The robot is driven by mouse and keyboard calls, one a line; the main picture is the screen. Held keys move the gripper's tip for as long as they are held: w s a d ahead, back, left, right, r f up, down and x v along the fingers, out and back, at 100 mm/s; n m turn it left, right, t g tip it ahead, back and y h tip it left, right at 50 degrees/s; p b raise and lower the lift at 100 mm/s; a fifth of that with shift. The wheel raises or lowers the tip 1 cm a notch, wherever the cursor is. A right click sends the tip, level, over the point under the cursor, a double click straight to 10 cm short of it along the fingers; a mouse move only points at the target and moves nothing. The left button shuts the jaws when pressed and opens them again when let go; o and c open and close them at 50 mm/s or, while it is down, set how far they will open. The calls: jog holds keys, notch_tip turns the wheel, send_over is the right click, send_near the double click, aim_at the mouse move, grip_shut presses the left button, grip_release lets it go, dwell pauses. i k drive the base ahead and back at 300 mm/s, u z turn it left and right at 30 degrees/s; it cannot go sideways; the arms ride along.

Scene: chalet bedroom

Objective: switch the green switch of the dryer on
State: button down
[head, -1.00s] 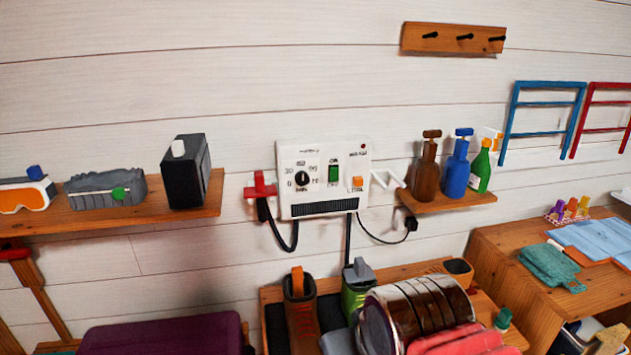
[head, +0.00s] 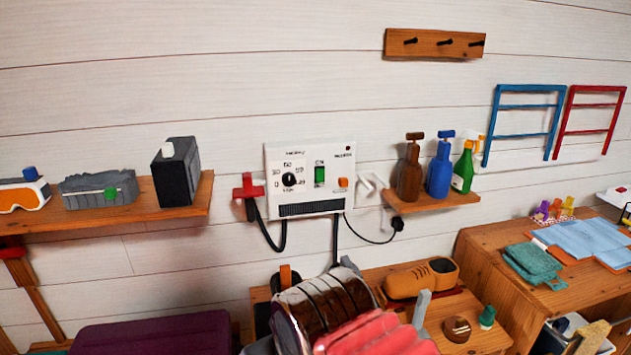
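The dryer (head: 274,160) is a white box on the plank wall, near the middle of the head view. Its green switch (head: 319,175) is an upright rocker right of a black dial (head: 289,180). An orange button (head: 343,183) sits to the right of the switch. The switch is unobstructed, but I cannot tell which way it is tipped. A dark vent runs along the box's lower edge. My arm (head: 325,308) shows as a brown and silver cylinder with red parts, low in front of the bench and below the dryer. My gripper's fingertips cannot be made out.
A red cross-shaped fitting (head: 249,190) and a black hose flank the dryer on the left, white pegs on the right. Shelves hold a black box (head: 176,175) at left and bottles (head: 439,168) at right.

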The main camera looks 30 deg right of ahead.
aim_at(319, 176)
jog(key=u, duration=0.05)
jog(key=k, duration=0.95)
jog(key=z, duration=0.65)
jog(key=i, duration=1)
